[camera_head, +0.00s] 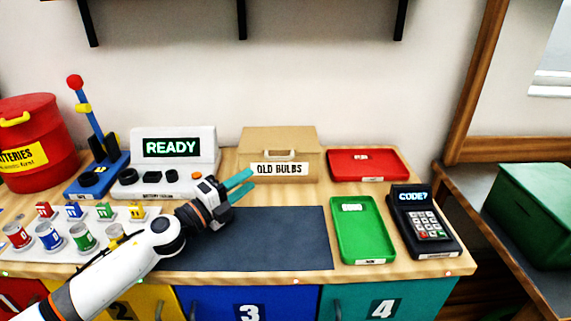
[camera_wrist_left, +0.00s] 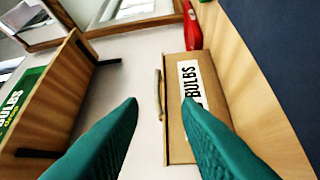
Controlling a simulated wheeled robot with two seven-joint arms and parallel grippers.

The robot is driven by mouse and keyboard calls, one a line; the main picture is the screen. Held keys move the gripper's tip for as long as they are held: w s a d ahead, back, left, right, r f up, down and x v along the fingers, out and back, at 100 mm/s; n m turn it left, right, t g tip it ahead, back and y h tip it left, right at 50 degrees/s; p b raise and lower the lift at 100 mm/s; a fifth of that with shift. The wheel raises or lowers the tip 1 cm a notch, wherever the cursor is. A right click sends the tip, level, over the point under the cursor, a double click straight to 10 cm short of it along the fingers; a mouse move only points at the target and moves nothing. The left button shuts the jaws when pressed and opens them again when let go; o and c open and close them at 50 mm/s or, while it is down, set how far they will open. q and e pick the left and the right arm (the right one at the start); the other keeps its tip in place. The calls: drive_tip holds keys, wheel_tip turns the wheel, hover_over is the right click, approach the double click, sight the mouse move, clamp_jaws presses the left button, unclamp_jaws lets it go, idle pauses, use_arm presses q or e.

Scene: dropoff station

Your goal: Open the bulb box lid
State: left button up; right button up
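The bulb box (camera_head: 260,145) is tan, labelled OLD BULBS, and stands at the back middle of the counter against the wall. Its lid is shut, with a small handle (camera_head: 279,154) at the front above the label. My left gripper (camera_head: 253,179) has teal fingers, apart and empty, just in front of the box's lower left, not visibly touching it. In the left wrist view the box (camera_wrist_left: 177,145) lies beyond the open fingers (camera_wrist_left: 160,104), label turned sideways, and the handle (camera_wrist_left: 158,94) shows between the fingertips. My right gripper is not in view.
A white READY panel (camera_head: 205,140) stands left of the box and a red tray (camera_head: 395,172) right of it. A dark mat (camera_head: 270,245) lies clear in front. A green tray (camera_head: 362,235) and code keypad (camera_head: 425,225) are at right. A shelf (camera_wrist_left: 60,110) shows in the wrist view.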

sight(278, 158)
use_arm(q)
drive_tip(key=x, duration=1.1)
drive_tip(key=shift+w+d+r, duration=0.1)
drive_tip(key=shift+d, duration=0.1)
drive_tip(key=shift+c, duration=0.2)
clamp_jaws()
